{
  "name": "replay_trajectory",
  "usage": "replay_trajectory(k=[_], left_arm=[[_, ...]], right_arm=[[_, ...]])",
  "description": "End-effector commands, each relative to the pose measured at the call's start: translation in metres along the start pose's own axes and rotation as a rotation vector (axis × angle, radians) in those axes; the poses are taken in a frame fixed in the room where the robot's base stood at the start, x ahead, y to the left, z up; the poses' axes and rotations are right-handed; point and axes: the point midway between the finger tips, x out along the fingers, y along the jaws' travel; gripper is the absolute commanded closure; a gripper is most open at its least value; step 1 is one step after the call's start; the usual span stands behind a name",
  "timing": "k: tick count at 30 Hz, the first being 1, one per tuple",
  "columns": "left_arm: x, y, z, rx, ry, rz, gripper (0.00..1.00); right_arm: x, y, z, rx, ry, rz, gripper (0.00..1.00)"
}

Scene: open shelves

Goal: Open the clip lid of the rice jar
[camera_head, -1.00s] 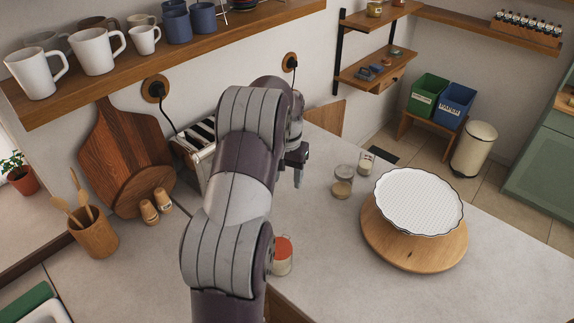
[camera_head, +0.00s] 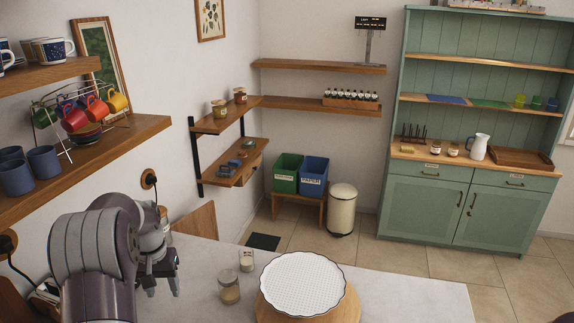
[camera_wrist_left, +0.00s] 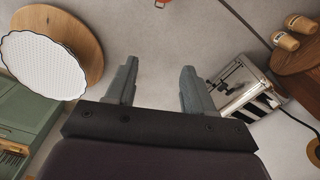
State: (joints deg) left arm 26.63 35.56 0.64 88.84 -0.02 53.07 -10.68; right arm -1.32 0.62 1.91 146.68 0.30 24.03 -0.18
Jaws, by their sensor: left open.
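A glass jar with tan contents (camera_head: 229,288) stands upright on the grey counter, right of my left gripper in the head view. A smaller glass jar with whitish contents (camera_head: 246,261) stands just behind it. I cannot tell whether either is the rice jar; no clip shows clearly. My left gripper (camera_head: 163,284) is open over the counter, apart from both jars. In the left wrist view its two fingers (camera_wrist_left: 160,70) are spread with nothing between them. A small part of an orange-red thing (camera_wrist_left: 160,4) shows at the top edge there. My right gripper is out of view.
A white ridged dish (camera_head: 303,284) sits on a round wooden board (camera_head: 348,308) at the counter's right. A toaster (camera_wrist_left: 236,84) is close right of the fingers in the wrist view. Wall shelves with mugs (camera_head: 130,135) overhang the left. Jars (camera_head: 219,109) stand on a small shelf.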

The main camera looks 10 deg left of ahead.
Motion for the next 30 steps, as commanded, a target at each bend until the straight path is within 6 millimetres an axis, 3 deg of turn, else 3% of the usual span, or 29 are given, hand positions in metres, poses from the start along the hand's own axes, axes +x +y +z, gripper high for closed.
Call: replay_trajectory(k=[2, 3, 5, 10, 12, 15, 18, 25, 29, 30], left_arm=[[0.019, 0.003, 0.015, -0.039, -0.005, 0.001, 0.47], [0.035, 0.01, 0.03, -0.05, -0.005, 0.002, 0.47], [0.069, 0.034, 0.058, -0.042, 0.003, 0.003, 0.47], [0.157, 0.107, 0.159, 0.075, 0.036, 0.011, 0.47], [0.186, 0.126, 0.198, 0.144, 0.045, 0.017, 0.47], [0.209, 0.143, 0.233, 0.234, 0.053, 0.023, 0.47], [0.211, 0.154, 0.236, 0.284, 0.085, 0.03, 0.47], [0.206, 0.158, 0.236, 0.3, 0.087, 0.032, 0.47], [0.199, 0.14, 0.234, 0.225, 0.048, 0.021, 0.47], [0.194, 0.129, 0.216, 0.167, 0.043, 0.018, 0.47]], right_arm=[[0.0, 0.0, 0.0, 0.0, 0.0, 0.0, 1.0], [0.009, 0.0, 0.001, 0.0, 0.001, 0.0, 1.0], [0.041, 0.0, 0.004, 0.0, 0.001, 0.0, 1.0], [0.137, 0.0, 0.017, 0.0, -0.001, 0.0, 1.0], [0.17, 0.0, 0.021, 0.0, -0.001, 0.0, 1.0], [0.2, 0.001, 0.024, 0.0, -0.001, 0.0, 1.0], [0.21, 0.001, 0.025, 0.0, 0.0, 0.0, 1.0], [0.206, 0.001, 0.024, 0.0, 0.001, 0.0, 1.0], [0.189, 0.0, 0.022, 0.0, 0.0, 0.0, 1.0], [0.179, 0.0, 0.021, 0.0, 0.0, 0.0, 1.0]])
